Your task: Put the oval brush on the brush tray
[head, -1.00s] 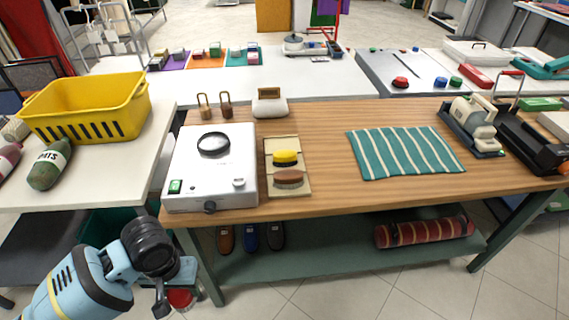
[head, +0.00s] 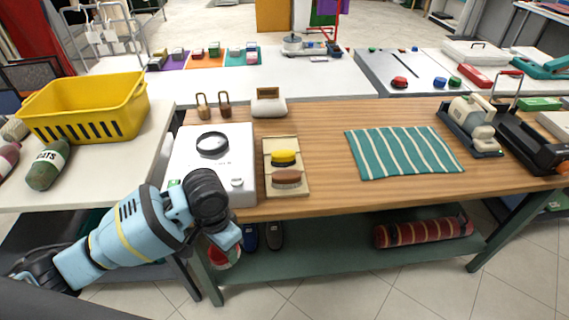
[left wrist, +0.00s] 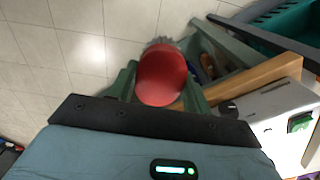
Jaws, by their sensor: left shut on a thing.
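My left gripper (head: 225,241) is shut on the oval brush (head: 225,257), which has a red back. In the left wrist view the brush (left wrist: 161,75) sits between the green fingers of the gripper (left wrist: 161,88), with grey bristles showing at its far edge. In the head view the arm partly hides it. Gripper and brush are in front of the wooden table's front edge, lower left of the brush tray. The brush tray (head: 272,191) is a beige tray on the table, holding a yellow brush (head: 284,157) and a brown brush (head: 286,177). My right gripper is not in view.
A white box with a round black-rimmed top (head: 238,160) stands left of the tray, partly behind my arm. A striped teal cloth (head: 404,152) lies to the right. Bare wood (head: 328,175) lies between tray and cloth. Shoes (head: 274,236) stand on the lower shelf.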

